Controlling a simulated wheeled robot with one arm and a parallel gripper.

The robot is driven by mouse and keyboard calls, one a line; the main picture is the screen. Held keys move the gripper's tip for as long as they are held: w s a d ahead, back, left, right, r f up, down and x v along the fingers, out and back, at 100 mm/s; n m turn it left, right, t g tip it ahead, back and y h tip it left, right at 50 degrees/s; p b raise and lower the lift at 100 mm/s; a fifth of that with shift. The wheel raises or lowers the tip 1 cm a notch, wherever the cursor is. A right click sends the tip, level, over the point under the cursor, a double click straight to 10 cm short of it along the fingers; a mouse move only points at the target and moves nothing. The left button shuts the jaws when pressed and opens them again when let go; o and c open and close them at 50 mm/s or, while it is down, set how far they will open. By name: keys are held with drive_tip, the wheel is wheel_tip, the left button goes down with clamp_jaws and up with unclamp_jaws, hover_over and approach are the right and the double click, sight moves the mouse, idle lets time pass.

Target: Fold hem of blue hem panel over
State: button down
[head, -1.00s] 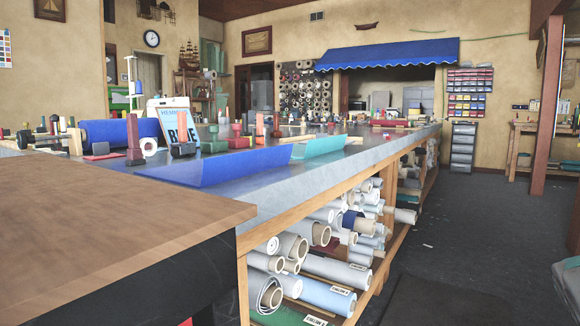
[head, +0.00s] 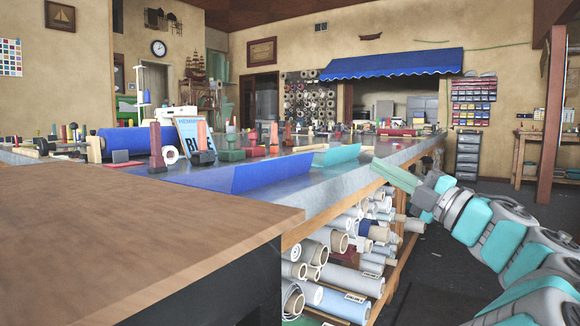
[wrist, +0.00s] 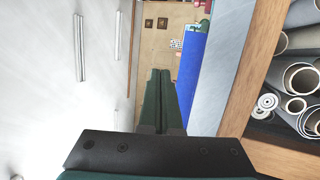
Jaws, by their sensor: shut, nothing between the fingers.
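The blue hem panel (head: 270,172) lies on the long grey worktable, its near edge standing up as a raised strip. In the wrist view a blue sheet (wrist: 192,75), which looks like this panel, shows beyond the fingers and to their right. My gripper (head: 388,172) is at the table's right edge in the head view, to the right of the panel and apart from it. In the wrist view my gripper's fingers (wrist: 158,85) are together with nothing between them.
A teal panel (head: 336,155) lies beyond the blue one. A wooden tabletop (head: 130,215) fills the near left. Canvas rolls (head: 345,275) fill the shelf below. The floor at right is open.

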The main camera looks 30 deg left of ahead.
drive_tip(key=s+a+f+n+g, duration=0.3)
drive_tip(key=s+g, duration=0.1)
drive_tip(key=g, duration=0.1)
approach(283, 159)
drive_tip(key=b+x, duration=0.1)
drive_tip(key=x, duration=0.6)
idle(0.4)
drive_tip(key=shift+r+p, duration=0.15)
drive_tip(key=shift+p, duration=0.3)
